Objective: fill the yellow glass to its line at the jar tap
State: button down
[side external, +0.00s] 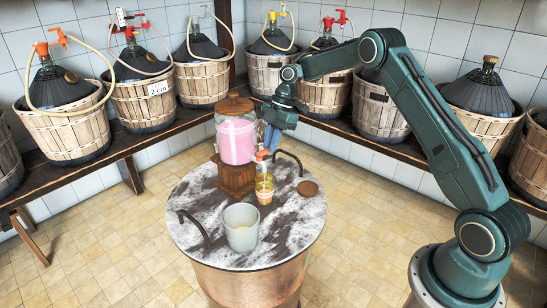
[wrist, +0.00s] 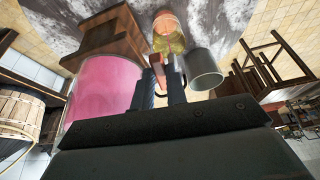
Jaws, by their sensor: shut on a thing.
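The jar (side external: 237,142) of pink liquid stands on a wooden block (side external: 236,178) on the round marble top, and shows large in the wrist view (wrist: 102,92). Its tap (side external: 263,156) has a red-orange lever. The yellow glass (side external: 264,190) stands upright below the tap; it also shows in the wrist view (wrist: 170,40). Its lower part looks orange; the level against its line is too small to tell. My gripper (side external: 270,138) is at the tap, above the glass, its fingers (wrist: 165,88) shut on the red tap lever (wrist: 160,70). The fingers partly hide the lever.
A round brown coaster (side external: 308,188) lies to the right. Dark curved handles rise at the left (side external: 192,226) and back right. Demijohn baskets line wall benches behind.

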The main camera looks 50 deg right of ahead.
jog(key=c, duration=1.4)
grip_release()
jog(key=shift+d+r, duration=0.1)
jog(key=v, duration=0.7)
jog(key=shift+d+r, duration=0.1)
jog(key=shift+r, duration=0.05)
